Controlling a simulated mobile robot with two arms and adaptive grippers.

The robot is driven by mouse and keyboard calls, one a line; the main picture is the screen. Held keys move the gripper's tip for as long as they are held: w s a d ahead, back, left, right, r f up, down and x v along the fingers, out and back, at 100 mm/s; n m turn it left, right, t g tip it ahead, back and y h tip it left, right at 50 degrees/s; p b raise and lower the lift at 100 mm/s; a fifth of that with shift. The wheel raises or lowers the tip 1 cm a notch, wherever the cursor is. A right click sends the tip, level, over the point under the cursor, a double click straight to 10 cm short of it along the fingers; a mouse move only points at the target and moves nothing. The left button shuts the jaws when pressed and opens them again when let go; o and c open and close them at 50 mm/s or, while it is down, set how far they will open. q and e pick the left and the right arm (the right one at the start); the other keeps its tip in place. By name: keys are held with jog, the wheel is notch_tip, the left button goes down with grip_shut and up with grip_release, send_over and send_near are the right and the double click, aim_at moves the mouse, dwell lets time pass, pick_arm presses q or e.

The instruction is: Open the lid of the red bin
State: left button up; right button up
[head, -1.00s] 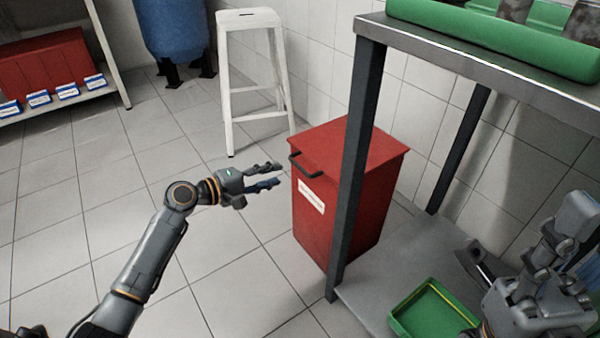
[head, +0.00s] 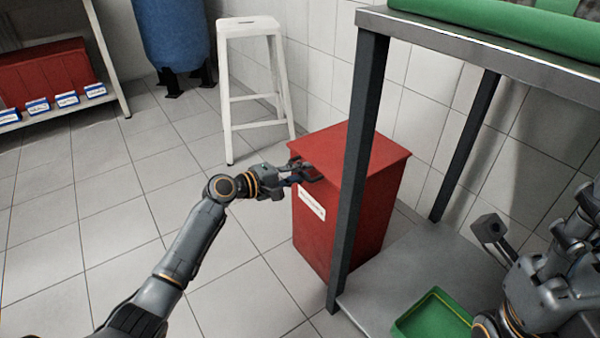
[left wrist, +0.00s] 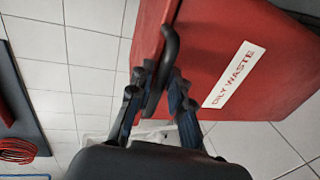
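The red bin (head: 345,225) stands on the floor with its flat red lid (head: 360,148) down. A black bar handle is at the lid's left front edge; it shows clearly in the left wrist view (left wrist: 171,45). My left gripper (head: 310,172) is at this handle. In the left wrist view, my left gripper's fingers (left wrist: 163,78) lie on either side of the bar and do not look closed tight on it. The bin's white label (left wrist: 234,74) reads "OILY WASTE". My right gripper (head: 490,230) is at the right, over the lower shelf; its fingers are unclear.
A metal table (head: 480,50) with a dark leg (head: 358,160) stands close in front of the bin's right side. Its lower shelf (head: 400,265) holds a green tray (head: 435,318). A white stool (head: 250,80) stands behind the bin. The floor at left is clear.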

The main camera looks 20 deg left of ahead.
pick_arm(q)
grip_shut()
jog(key=shift+r+p, duration=0.1)
jog(key=shift+p, duration=0.25)
